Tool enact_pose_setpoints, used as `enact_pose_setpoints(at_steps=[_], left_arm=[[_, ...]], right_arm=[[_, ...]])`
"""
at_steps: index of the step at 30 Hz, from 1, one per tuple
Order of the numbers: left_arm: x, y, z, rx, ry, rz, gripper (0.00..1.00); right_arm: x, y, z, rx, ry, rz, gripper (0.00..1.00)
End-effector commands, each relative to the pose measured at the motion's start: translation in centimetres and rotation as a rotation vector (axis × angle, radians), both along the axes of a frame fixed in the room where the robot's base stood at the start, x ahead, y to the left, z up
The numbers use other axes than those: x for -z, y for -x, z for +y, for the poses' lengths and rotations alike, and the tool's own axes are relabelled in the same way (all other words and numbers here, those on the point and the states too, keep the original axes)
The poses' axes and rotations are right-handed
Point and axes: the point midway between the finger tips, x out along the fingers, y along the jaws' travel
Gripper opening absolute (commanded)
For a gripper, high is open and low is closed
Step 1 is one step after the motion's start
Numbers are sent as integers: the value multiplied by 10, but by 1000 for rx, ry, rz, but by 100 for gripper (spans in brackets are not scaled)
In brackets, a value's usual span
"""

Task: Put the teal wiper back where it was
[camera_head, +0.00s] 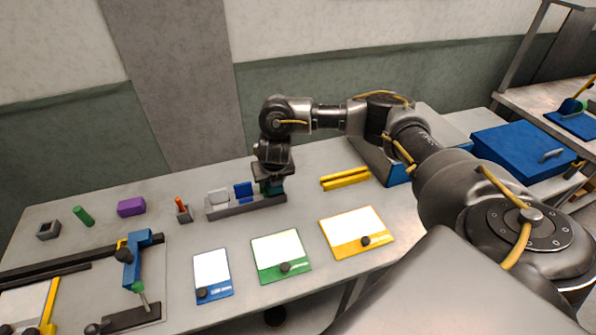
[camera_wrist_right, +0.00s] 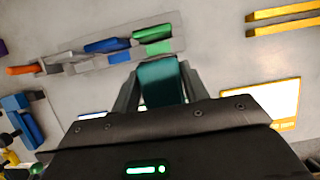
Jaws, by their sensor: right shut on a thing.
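The teal wiper (camera_wrist_right: 162,82) is between the fingers of my right gripper (camera_wrist_right: 160,88), which is shut on it in the wrist view. A grey rack (camera_head: 246,208) on the table holds a white block (camera_head: 218,196) and a blue block (camera_head: 243,190). In the wrist view a green block (camera_wrist_right: 153,40) also shows at the rack's right end. In the head view my right gripper (camera_head: 272,181) is at the rack's right end; I cannot tell whether the wiper touches the rack. My left gripper is not in view.
Blue (camera_head: 212,272), green (camera_head: 280,256) and yellow (camera_head: 356,232) cards lie in front of the rack. Yellow bars (camera_head: 345,179) lie to its right. A small cup (camera_head: 184,215) with an orange stick and a purple block (camera_head: 131,207) are to its left. A blue clamp (camera_head: 138,260) stands at front left.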

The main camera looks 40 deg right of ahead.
Motion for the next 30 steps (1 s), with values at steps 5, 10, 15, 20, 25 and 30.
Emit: enact_pose_setpoints(at_steps=[5, 10, 15, 20, 25, 30], left_arm=[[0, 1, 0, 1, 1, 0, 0], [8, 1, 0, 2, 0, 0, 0], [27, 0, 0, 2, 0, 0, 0], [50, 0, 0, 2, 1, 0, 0], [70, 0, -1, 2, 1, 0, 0], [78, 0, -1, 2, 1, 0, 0]], right_arm=[[1, -3, 3, 14, -2, 0, 8], [15, -7, -18, 17, -3, 3, 8], [37, -13, -60, 18, -5, 4, 8], [64, -18, -95, 15, -5, 5, 8], [88, -21, -118, 15, -4, 3, 8], [96, -24, -129, 12, -2, -1, 8]])
